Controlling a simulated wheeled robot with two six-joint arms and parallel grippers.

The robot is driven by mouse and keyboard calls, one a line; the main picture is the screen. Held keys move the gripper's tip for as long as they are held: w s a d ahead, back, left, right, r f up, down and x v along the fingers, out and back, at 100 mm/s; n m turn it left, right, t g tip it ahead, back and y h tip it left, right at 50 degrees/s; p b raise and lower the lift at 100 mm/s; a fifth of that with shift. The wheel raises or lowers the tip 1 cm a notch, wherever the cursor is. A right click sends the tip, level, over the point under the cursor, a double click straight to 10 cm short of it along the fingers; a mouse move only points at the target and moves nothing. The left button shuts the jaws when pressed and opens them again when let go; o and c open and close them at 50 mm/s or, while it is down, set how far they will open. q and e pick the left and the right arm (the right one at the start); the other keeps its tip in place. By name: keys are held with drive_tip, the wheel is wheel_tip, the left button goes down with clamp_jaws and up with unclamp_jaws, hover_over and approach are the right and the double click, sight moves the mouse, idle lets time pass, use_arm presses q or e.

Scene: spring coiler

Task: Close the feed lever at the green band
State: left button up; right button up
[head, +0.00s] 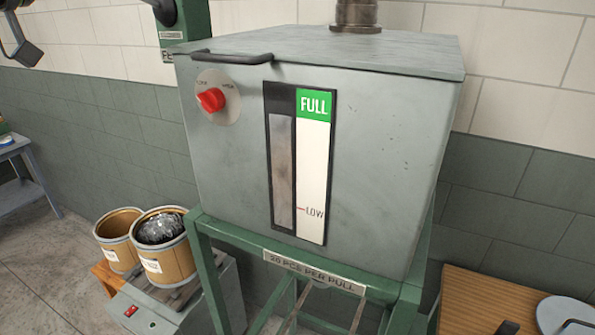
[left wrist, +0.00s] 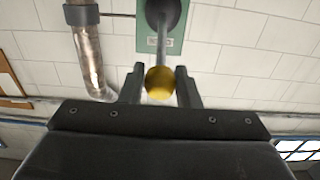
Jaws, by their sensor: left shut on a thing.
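The feed lever shows in the left wrist view as a metal rod with a yellow ball knob (left wrist: 159,82), coming from a dark round hub on a green post. My left gripper (left wrist: 160,88) has a finger on each side of the knob and is shut on it. The level gauge (head: 282,165) on the grey hopper has a green FULL band (head: 314,104). The grey column's top is about level with the band's lower edge. My right gripper is not in view.
The grey hopper (head: 390,150) has a red knob (head: 211,99) and a dark handle (head: 232,58) at its lid. Two drums (head: 167,262) stand at the lower left. A wooden table (head: 480,300) is at the lower right. A pipe (left wrist: 88,60) runs along the wall.

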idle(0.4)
use_arm(q)
drive_tip(key=f+b, duration=0.2)
drive_tip(key=f, duration=0.1)
drive_tip(key=f+b, duration=0.2)
drive_tip(key=shift+s+a+f, duration=0.15)
drive_tip(key=shift+s, duration=0.1)
drive_tip(key=f+b, duration=0.2)
drive_tip(key=f, duration=0.1)
drive_tip(key=f+b, duration=0.2)
drive_tip(key=shift+w+d+f, duration=0.2)
drive_tip(key=shift+w, duration=0.2)
drive_tip(key=o, duration=0.9)
drive_tip(key=shift+w+r, duration=0.1)
drive_tip(key=shift+r, duration=0.05)
drive_tip(key=shift+o, duration=0.7)
drive_tip(key=r+b+v, duration=0.1)
drive_tip(key=b+v, duration=0.2)
drive_tip(key=v, duration=0.5)
drive_tip(key=shift+s, duration=0.3)
drive_tip(key=shift+w, duration=0.15)
